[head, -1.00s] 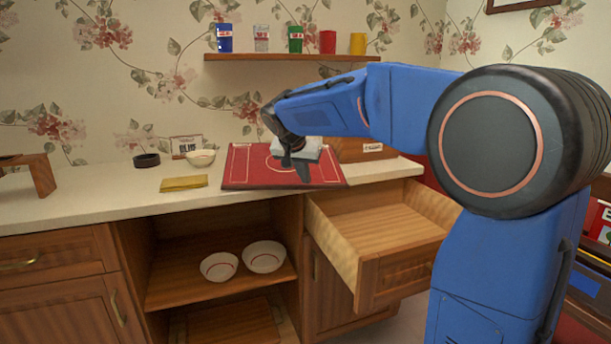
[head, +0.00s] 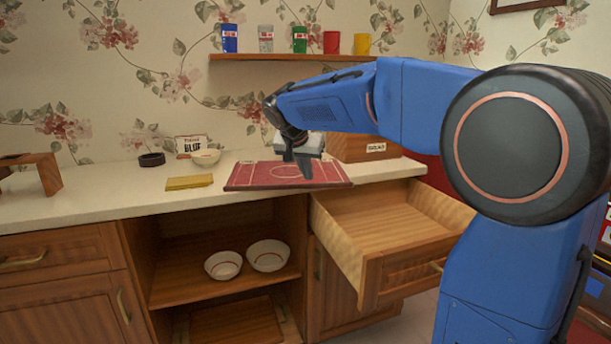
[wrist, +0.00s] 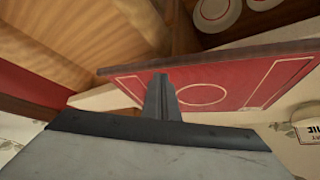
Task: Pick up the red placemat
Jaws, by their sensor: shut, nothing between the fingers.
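The red placemat (head: 250,178), with white line markings, lies on the counter near its front edge, above the open drawer. In the wrist view the red placemat (wrist: 215,85) stretches across the picture, with its dark edge toward the cabinet. My gripper (head: 304,176) points down over the right part of the mat, its fingers closed together with nothing between them. In the wrist view my gripper (wrist: 160,80) overlaps the mat close to its front edge. I cannot tell whether the fingertips touch the mat.
An open, empty drawer (head: 375,240) juts out below the mat. A wooden box (head: 350,150) stands behind it to the right. A folded yellow cloth (head: 189,182) and a small bowl (head: 206,157) lie to the left. Two bowls (head: 267,255) sit in the open cabinet.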

